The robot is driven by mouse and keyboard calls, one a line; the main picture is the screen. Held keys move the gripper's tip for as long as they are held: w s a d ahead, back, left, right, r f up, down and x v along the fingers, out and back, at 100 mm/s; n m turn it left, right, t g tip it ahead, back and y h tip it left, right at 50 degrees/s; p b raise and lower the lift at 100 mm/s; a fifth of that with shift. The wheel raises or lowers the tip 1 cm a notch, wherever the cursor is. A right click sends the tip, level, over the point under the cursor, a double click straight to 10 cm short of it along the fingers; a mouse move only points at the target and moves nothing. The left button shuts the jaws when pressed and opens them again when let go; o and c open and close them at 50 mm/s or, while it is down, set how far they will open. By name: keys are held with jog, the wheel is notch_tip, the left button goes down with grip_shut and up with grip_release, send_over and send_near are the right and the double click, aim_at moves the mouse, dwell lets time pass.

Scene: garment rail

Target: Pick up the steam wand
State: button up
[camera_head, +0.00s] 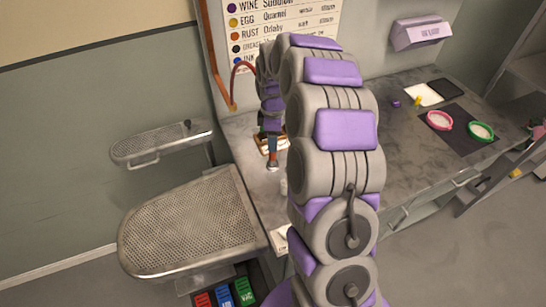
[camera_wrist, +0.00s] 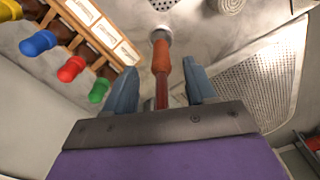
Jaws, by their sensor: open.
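The steam wand (camera_wrist: 162,62) shows in the wrist view as an orange-red handle with a pale metal end resting at or near the grey counter. My gripper (camera_wrist: 158,70) is open, with one blue-grey finger on each side of the handle. I see a gap on the left side; contact on the right is hard to tell. In the head view my arm hides much of this area. There my gripper (camera_head: 272,138) points down at the counter, and an orange bit of the wand (camera_head: 272,163) shows just below it.
A wooden rack of bottles with coloured caps (camera_wrist: 70,68) stands close on the left in the wrist view. A perforated pressing board (camera_head: 190,225) and a smaller sleeve board (camera_head: 160,143) lie left of the counter (camera_head: 390,150). Pink (camera_head: 439,120) and green (camera_head: 481,131) rings lie on a dark mat.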

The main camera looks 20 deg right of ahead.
aim_at(272, 154)
jog(key=shift+f, duration=0.55)
jog(key=shift+a+f, duration=0.15)
jog(key=shift+f, duration=0.3)
jog(key=f+b, duration=0.2)
jog(key=f, duration=0.1)
jog(key=shift+a+f, duration=0.2)
jog(key=shift+f, duration=0.1)
jog(key=shift+d+f, duration=0.2)
jog(key=shift+f, duration=0.1)
jog(key=shift+d, duration=0.1)
jog(key=shift+c, duration=0.3)
jog(key=shift+c, duration=0.8)
grip_shut()
